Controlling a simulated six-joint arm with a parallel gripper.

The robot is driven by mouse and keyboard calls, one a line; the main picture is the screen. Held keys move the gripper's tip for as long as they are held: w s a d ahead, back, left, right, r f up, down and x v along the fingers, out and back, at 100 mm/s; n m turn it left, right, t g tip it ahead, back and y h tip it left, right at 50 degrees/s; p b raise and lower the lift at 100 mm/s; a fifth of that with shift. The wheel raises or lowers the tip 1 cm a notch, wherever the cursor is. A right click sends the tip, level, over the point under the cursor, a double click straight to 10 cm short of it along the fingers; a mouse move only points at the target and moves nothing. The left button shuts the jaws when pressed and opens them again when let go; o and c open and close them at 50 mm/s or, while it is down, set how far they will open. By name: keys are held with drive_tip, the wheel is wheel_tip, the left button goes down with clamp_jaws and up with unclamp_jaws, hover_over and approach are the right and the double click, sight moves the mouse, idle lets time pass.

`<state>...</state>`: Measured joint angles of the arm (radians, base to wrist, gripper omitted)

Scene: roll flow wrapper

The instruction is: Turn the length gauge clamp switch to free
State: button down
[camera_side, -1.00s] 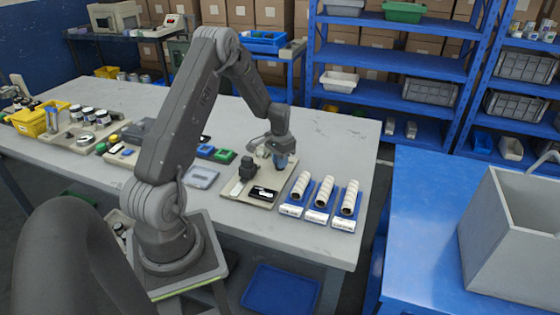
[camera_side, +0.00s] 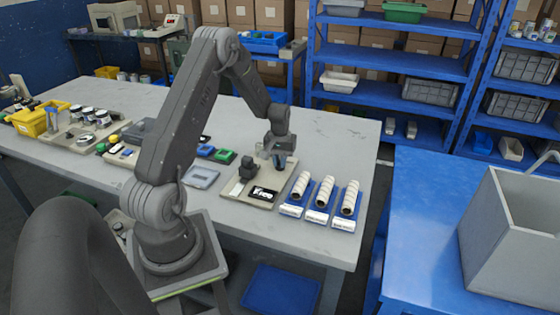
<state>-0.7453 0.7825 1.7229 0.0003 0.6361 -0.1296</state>
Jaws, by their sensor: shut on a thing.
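The length gauge is on a beige plate (camera_side: 233,190) on the grey bench. The plate carries a dark upright block (camera_side: 247,170), a pale strip (camera_side: 237,189) and a black panel with white markings (camera_side: 263,193). I cannot read the switch's position or the panel's markings.
Several white rolls in blue holders (camera_side: 320,192) stand close to the plate's right. Green and blue pieces (camera_side: 224,156) and a grey box (camera_side: 201,176) lie to its left. The bench (camera_side: 335,140) is clear behind and to the right.

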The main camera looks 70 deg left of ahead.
drive_tip(key=n, duration=0.4)
drive_tip(key=shift+n, duration=0.4)
idle(0.4)
drive_tip(key=c, duration=1.1)
unclamp_jaws()
drive_tip(key=shift+c, duration=0.2)
wheel_tip(320, 180, up, 14)
